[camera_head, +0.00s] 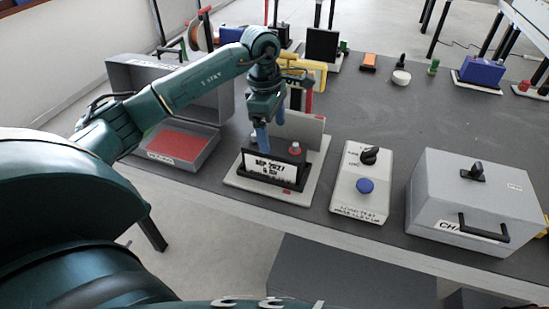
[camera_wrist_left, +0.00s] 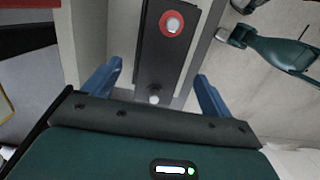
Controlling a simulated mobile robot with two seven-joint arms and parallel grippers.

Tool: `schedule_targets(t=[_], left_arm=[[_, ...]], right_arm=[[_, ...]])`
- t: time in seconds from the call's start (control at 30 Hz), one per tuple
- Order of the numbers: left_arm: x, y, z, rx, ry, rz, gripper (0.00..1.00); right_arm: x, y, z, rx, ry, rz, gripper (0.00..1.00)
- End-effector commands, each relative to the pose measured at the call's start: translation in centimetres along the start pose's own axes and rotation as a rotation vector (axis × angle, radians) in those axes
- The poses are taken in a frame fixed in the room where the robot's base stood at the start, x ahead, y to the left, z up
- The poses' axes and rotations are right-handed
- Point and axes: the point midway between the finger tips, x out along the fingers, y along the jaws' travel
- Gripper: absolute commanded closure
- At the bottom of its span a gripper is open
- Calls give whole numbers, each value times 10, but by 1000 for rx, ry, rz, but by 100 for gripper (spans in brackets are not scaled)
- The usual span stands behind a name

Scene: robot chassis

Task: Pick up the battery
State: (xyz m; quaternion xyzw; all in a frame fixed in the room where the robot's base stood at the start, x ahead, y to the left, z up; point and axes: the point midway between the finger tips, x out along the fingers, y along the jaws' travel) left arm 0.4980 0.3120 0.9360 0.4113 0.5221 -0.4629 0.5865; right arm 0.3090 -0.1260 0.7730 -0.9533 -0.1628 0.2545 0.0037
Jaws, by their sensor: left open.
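The battery (camera_head: 272,168) is a black block with a white printed label on its front and a red terminal on top. It stands upright on a pale base plate (camera_head: 237,180) with a grey upright panel behind it. My left gripper (camera_head: 270,128) points down over the battery's left part, its blue fingers apart and empty. In the left wrist view the battery's dark top (camera_wrist_left: 160,60), with a red-ringed terminal and a grey one, lies in line with the gap between the open fingers (camera_wrist_left: 155,88). Contact cannot be told. My right gripper is not in view.
An open grey case (camera_head: 207,152) with a red lining stands left of the battery. A pale box with a blue button (camera_head: 345,195) and a grey case with a black handle (camera_head: 425,200) stand to the right. Open table (camera_head: 400,120) lies behind these.

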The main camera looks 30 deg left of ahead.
Motion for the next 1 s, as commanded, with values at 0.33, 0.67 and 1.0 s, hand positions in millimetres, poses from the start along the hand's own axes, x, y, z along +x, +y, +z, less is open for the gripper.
schedule_targets(t=[0.33,0.67,1.0], left_arm=[[34,-2,1,0,-3,-3,15],[75,-3,-1,-1,-3,0,15],[77,-2,-1,0,-4,1,23]], right_arm=[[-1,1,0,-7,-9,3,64],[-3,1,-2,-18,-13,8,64],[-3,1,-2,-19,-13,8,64]])
